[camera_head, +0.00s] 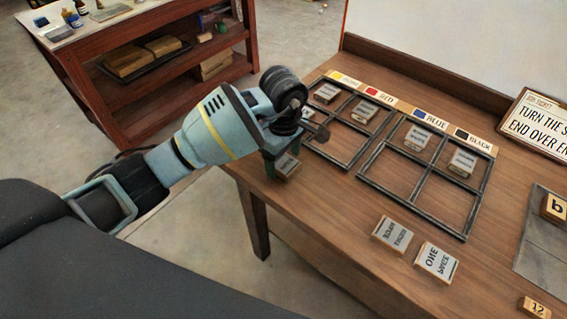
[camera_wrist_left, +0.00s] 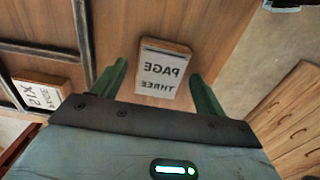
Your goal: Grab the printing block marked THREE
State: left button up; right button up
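The printing block marked THREE (camera_wrist_left: 163,72) shows in the left wrist view, with mirrored lettering that reads PAGE and THREE. It lies on the wooden table outside the black frames. In the head view it sits at the table's left edge (camera_head: 288,166), partly hidden by my gripper. My left gripper (camera_head: 283,156) is right over it, pointing down. Its two green fingers (camera_wrist_left: 157,85) are open, one to each side of the block, with gaps showing on both sides. I cannot tell how far down the fingertips reach. My right gripper is not in view.
A block marked SIX (camera_wrist_left: 40,92) lies in the black divided frame (camera_head: 343,157) close by. A second frame (camera_head: 400,186) stands to its right. Loose blocks lie in front, one marked ONE (camera_head: 436,262). A red shelf (camera_head: 150,95) stands back left.

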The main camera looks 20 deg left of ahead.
aim_at(284, 164)
pick_arm(q)
jog(key=c, duration=0.9)
jog(key=shift+c, duration=0.3)
jog(key=shift+r, duration=0.15)
jog(key=shift+r, duration=0.25)
jog(key=r, duration=0.2)
jog(key=shift+s+d+r, duration=0.15)
jog(key=shift+s+r, duration=0.15)
jog(key=shift+r, duration=0.1)
jog(key=s+d, duration=0.3)
jog(key=s, duration=0.4)
jog(key=s+d+r, duration=0.1)
jog(key=s+d, duration=0.2)
jog(key=s, duration=0.3)
jog(key=shift+s+d+r, duration=0.2)
jog(key=shift+s+d, duration=0.15)
jog(key=shift+s, duration=0.05)
